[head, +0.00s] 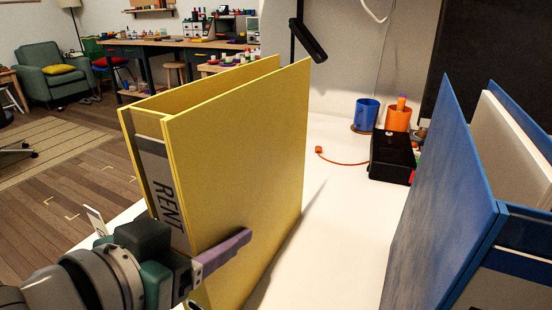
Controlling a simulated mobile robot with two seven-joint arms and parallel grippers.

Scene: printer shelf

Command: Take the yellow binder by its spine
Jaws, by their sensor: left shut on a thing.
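The yellow binder (240,150) stands upright on the white surface, left of centre in the head view. Its spine faces me and carries a grey label reading RENT. My left gripper (215,255) is at the lower part of the spine. One purple-grey finger lies along the binder's right cover; the other finger is hidden behind the binder. The gripper is shut on the binder. The binder's lower spine is partly covered by the gripper. My right gripper is not in the picture.
A blue binder (440,200) stands at the right with white contents. A black box (392,156), a blue cup (366,113) and an orange cup (398,118) stand at the back. An orange cable (340,160) lies near them. The white surface (345,235) between the binders is clear.

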